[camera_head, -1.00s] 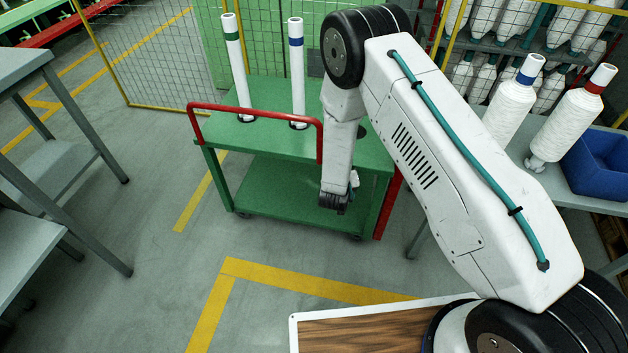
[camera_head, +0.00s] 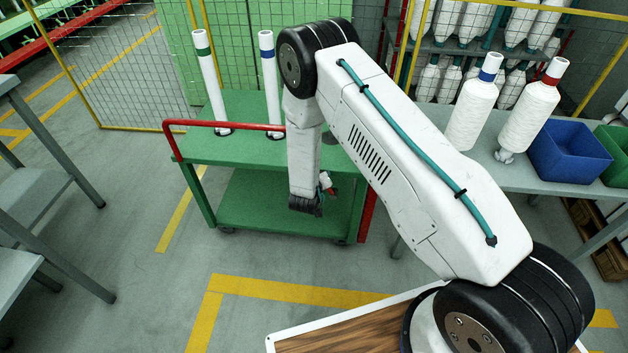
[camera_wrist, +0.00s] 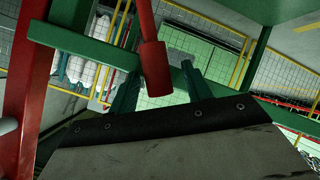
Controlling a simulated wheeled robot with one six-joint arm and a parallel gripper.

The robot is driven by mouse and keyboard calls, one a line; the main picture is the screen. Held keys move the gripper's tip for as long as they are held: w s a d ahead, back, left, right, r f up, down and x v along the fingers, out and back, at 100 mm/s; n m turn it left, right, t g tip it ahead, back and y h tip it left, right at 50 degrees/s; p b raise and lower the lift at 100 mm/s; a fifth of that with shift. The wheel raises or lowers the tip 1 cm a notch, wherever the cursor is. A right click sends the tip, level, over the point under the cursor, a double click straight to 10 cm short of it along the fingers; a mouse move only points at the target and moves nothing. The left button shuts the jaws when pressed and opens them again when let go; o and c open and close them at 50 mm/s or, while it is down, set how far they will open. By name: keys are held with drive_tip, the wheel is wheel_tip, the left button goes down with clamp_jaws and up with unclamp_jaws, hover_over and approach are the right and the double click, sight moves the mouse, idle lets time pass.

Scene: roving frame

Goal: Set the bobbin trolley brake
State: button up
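The green bobbin trolley (camera_head: 250,151) stands ahead, with a red push rail (camera_head: 215,124) and two upright white bobbin tubes, one green-banded (camera_head: 210,85) and one blue-banded (camera_head: 271,85). My arm hides part of its right side. In the wrist view, a red lever with a thicker round end (camera_wrist: 154,68) hangs down from the top; I take it as the brake lever. My gripper (camera_wrist: 160,88) shows two dark green fingers spread apart, with the lever's end appearing between them. I cannot tell whether they touch it. In the head view, the gripper is mostly hidden beside my wrist.
A red upright (camera_wrist: 22,100) fills the wrist view's left side. A grey table (camera_head: 510,165) at right holds two wound bobbins, a blue bin (camera_head: 568,152) and a green bin (camera_head: 614,150). Grey benches (camera_head: 30,215) stand at left. Floor before the trolley is clear.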

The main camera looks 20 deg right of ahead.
drive_tip(key=shift+s+f, duration=0.1)
drive_tip(key=shift+s+a, duration=0.1)
drive_tip(key=v, duration=0.7)
drive_tip(key=shift+s+r, duration=0.15)
drive_tip(key=shift+r, duration=0.05)
drive_tip(key=shift+a, duration=0.1)
